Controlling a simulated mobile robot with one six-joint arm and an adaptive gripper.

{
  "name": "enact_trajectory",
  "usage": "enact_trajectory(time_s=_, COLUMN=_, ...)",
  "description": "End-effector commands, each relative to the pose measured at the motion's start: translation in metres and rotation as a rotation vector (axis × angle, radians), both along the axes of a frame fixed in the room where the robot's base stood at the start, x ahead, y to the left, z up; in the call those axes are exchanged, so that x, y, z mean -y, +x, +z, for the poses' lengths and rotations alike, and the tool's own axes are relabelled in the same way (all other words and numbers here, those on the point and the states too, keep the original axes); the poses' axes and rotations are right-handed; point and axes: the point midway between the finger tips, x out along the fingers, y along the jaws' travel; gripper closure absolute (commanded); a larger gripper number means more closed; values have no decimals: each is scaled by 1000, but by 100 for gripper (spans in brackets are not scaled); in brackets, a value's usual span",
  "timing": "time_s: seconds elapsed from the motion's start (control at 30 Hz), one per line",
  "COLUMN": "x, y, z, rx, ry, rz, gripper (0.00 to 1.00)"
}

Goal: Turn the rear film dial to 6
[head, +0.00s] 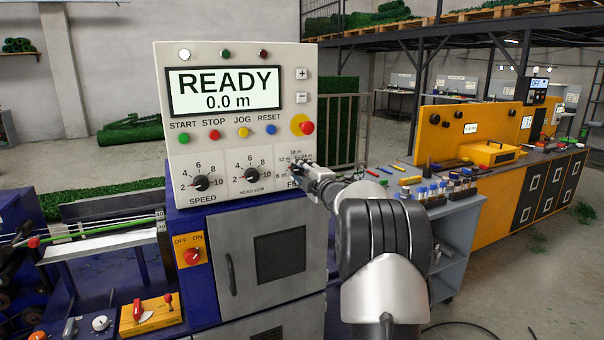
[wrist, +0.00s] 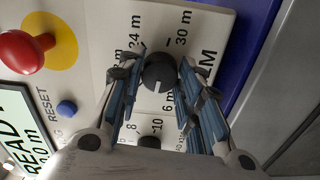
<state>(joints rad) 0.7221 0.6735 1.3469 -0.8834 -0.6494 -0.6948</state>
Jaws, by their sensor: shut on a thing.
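The film dial (wrist: 160,72) is a black round knob on the cream control panel, with labels from 6 m to 30 m around it. In the wrist view its pale mark faces the lower side, towards the 6 m label; the exact setting is hard to tell. My gripper (wrist: 160,75) is shut on the dial, one finger on each side. In the head view my gripper (head: 308,173) reaches the panel's lower right corner and hides the dial and part of its lettering.
The speed dial (head: 201,183) and head dial (head: 252,175) sit left of my gripper. The red stop button (head: 306,128) is above it. A display (head: 225,92) reads READY 0.0 m. A cart (head: 452,240) with small parts stands to the right.

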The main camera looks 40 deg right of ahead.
Motion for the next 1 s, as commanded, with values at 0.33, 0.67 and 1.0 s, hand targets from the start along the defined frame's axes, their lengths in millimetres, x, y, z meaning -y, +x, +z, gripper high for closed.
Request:
enact_trajectory(time_s=0.33, x=0, y=0, z=1, rx=-49, ry=-209, rz=-1, gripper=91)
enact_trajectory(time_s=0.67, x=0, y=0, z=1, rx=-68, ry=-285, rz=-1, gripper=91)
enact_trajectory(time_s=1.0, x=0, y=0, z=1, rx=-69, ry=-290, rz=0, gripper=91)
